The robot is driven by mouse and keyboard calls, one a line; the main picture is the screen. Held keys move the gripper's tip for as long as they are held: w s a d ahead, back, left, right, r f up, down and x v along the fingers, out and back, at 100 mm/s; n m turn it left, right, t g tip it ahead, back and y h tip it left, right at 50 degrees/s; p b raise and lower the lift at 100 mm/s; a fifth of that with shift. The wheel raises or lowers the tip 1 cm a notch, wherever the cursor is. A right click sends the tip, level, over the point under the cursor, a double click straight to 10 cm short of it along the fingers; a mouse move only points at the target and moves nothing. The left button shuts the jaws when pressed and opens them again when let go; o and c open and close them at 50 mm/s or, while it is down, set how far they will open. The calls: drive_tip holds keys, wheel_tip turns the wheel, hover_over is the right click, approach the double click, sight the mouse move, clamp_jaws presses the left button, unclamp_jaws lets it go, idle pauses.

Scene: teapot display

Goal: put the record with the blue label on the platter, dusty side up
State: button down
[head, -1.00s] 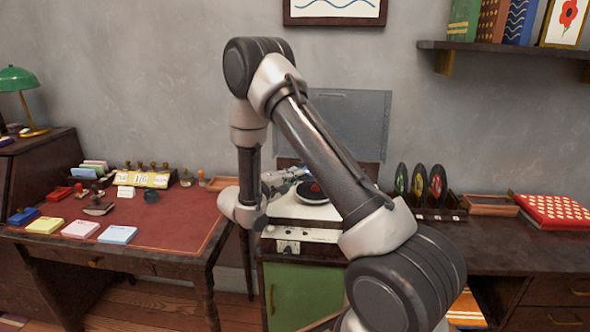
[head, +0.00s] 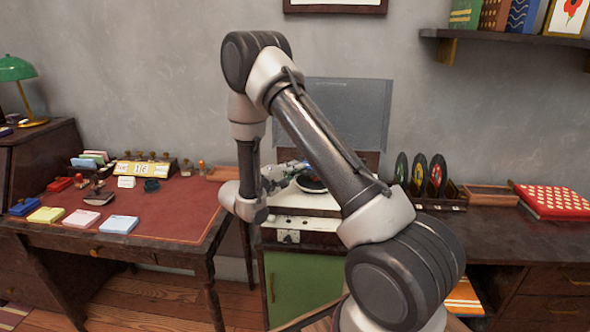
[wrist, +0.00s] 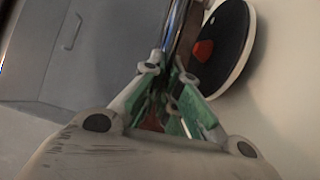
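My gripper (wrist: 166,82) has green-padded fingers close together on a thin dark disc seen nearly edge-on, a record (wrist: 180,35). Its label face is turned away in the wrist view, so I cannot read its label or tell which side is dusty. In the head view my gripper (head: 288,172) is over the left part of the record player (head: 290,205), with a small blue patch at its tip. The dark round platter (head: 312,185) is partly behind my arm. In the wrist view the platter (wrist: 236,62) has a pale rim and a red centre, beside the held record.
Several records stand in a rack (head: 450,204) to the right of the player. An empty wooden tray (head: 490,196) and a red patterned box (head: 552,201) lie beyond. The raised lid (head: 345,110) is behind the platter. A desk with stamps (head: 165,205) is on the left.

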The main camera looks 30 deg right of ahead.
drive_tip(key=c, duration=2.1)
unclamp_jaws()
drive_tip(key=o, duration=0.5)
drive_tip(key=shift+o, duration=0.2)
drive_tip(key=v, duration=1.2)
drive_tip(key=shift+w, duration=0.1)
